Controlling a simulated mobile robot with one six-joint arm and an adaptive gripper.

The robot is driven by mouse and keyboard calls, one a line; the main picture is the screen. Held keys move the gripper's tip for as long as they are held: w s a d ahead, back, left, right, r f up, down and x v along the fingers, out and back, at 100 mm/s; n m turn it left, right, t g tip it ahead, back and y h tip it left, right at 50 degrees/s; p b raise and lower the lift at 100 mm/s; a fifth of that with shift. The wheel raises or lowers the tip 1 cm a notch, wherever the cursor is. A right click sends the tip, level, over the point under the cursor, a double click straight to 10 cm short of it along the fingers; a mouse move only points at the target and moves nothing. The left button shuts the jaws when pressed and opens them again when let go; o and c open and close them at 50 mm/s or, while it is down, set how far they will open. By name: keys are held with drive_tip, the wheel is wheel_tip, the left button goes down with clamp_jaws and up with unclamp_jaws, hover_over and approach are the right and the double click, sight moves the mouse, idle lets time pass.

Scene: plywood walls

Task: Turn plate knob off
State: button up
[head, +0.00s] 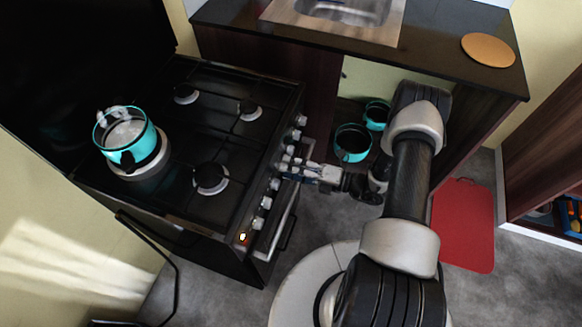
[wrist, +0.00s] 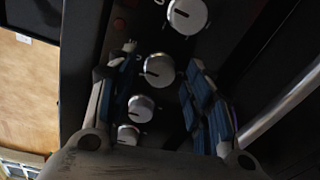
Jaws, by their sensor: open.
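The black stove (head: 160,200) has a row of silver knobs along its front edge, several of them showing in the head view, such as one knob (head: 266,202). My gripper (head: 284,168) is at the middle of this row, reaching in from the right. In the wrist view my gripper (wrist: 162,62) is open, with its blue-padded fingers on either side of one silver knob (wrist: 159,70). The fingers appear apart from that knob. Another knob (wrist: 187,15) shows beyond the fingertips, and two more lie nearer the palm.
A turquoise pot (head: 126,138) sits on a left burner. The dark counter (head: 435,50) holds a sink (head: 345,12) and a round wooden board (head: 488,49). Turquoise pans (head: 353,143) stand below the counter. A red mat (head: 463,225) lies on the floor at right.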

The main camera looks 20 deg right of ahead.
drive_tip(key=v, duration=1.1)
drive_tip(key=shift+s+d, duration=0.2)
drive_tip(key=shift+d, duration=0.1)
drive_tip(key=s+a+r+n+g+h, duration=0.1)
drive_tip(key=a+r+n+g+h, duration=0.2)
drive_tip(key=r+n, duration=0.4)
drive_tip(key=s+a+r+n+g, duration=0.1)
drive_tip(key=a+r+n+g, duration=0.25)
drive_tip(key=r+n, duration=0.35)
drive_tip(key=s+a+r+n+g+h, duration=0.2)
drive_tip(key=r+n+g, duration=0.3)
drive_tip(key=r+n, duration=0.2)
drive_tip(key=s+r+n+t+h, duration=0.3)
drive_tip(key=r+n, duration=0.4)
drive_tip(key=n, duration=0.3)
drive_tip(key=s+a+r+n+t+h, duration=0.1)
drive_tip(key=s+r+n+t+h, duration=0.2)
drive_tip(key=s+r+n+h, duration=0.3)
drive_tip(key=s+n, duration=0.1)
drive_tip(key=n, duration=0.2)
drive_tip(key=shift+s+a+r+n, duration=0.2)
drive_tip(key=shift+s+r+n, duration=0.15)
drive_tip(key=shift+s+n, duration=0.05)
